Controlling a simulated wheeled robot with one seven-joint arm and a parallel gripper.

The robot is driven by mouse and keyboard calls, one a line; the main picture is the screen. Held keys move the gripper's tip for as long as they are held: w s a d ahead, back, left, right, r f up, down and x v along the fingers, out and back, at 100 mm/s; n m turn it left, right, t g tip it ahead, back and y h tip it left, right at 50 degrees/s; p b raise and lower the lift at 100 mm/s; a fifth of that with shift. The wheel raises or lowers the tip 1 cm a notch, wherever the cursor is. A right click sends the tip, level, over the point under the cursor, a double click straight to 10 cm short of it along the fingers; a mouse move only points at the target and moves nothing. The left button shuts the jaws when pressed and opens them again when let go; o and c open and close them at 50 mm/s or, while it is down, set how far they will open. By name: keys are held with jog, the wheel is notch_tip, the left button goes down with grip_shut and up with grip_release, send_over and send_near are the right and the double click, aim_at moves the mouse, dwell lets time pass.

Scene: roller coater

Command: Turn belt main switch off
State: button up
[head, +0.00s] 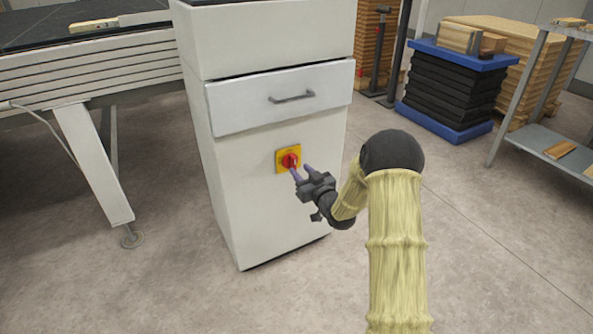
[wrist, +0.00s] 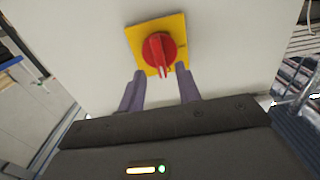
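The belt main switch is a red rotary knob (head: 289,160) on a square yellow plate (head: 282,152), on the front of a white cabinet below its drawer. In the wrist view the red knob (wrist: 159,50) sits on the yellow plate (wrist: 178,25), and its grip ridge points down toward my gripper. My gripper (head: 300,172) is at the switch, its fingertips just in front of the knob. In the wrist view my gripper (wrist: 160,78) is open, one purple-grey finger on each side below the knob, with a gap between them. I cannot tell whether a fingertip touches the knob.
The white cabinet (head: 260,215) has a drawer with a grey handle (head: 291,97) above the switch. A conveyor table (head: 90,65) stands at the left. A blue-and-black lift table (head: 455,90) and a metal shelf (head: 545,135) are at the right. The floor around my arm is clear.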

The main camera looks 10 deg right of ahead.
aim_at(295, 165)
jog(key=b+x, duration=0.1)
jog(key=x, duration=0.3)
grip_shut()
